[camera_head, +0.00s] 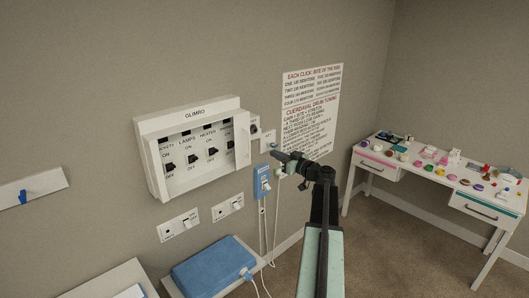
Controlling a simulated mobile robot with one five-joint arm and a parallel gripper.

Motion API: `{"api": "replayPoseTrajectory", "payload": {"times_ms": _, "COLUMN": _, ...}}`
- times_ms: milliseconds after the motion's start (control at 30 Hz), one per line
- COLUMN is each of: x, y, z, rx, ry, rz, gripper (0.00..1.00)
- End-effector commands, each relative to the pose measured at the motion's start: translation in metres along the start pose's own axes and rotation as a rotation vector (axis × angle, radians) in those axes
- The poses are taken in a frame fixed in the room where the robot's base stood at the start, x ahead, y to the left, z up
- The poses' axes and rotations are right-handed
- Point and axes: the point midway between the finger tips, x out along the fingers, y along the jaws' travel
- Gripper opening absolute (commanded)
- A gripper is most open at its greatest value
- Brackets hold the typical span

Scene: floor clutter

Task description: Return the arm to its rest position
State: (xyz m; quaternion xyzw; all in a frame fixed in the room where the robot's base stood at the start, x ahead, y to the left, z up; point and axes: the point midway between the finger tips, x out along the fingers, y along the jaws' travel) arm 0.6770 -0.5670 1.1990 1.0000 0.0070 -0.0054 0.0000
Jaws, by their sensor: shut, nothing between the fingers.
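My arm reaches up from the bottom of the head view, and its dark end carries my gripper (279,154). The gripper points left toward the wall, near the blue switch box (262,182) and a small white plate (268,141). It looks shut, with nothing visible in it. I cannot tell whether its tip touches the wall fittings. The arm is extended, with its pale green link (320,262) low in the picture.
A printed sign (312,105) hangs behind the gripper. A blue box (213,267) stands below. A white desk (428,182) with several small items stands right. Carpet between is clear.

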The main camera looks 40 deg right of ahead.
Motion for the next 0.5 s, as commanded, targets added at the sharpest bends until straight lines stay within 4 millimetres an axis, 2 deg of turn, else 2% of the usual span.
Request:
{"api": "replayPoseTrajectory", "payload": {"times_ms": 33, "x": -0.014, "y": 0.002, "z": 0.0, "rx": 0.0, "ry": 0.0, "rz": 0.004, "gripper": 0.0}}
{"api": "replayPoseTrajectory", "payload": {"times_ms": 200, "x": -0.04, "y": 0.007, "z": 0.0, "rx": 0.0, "ry": 0.0, "rz": 0.001, "gripper": 0.0}}
{"api": "replayPoseTrajectory", "payload": {"times_ms": 300, "x": -0.047, "y": 0.008, "z": 0.0, "rx": 0.0, "ry": 0.0, "rz": 0.001, "gripper": 0.0}}
{"api": "replayPoseTrajectory", "payload": {"times_ms": 500, "x": -0.049, "y": 0.009, "z": 0.0, "rx": 0.0, "ry": 0.0, "rz": 0.0, "gripper": 0.0}}
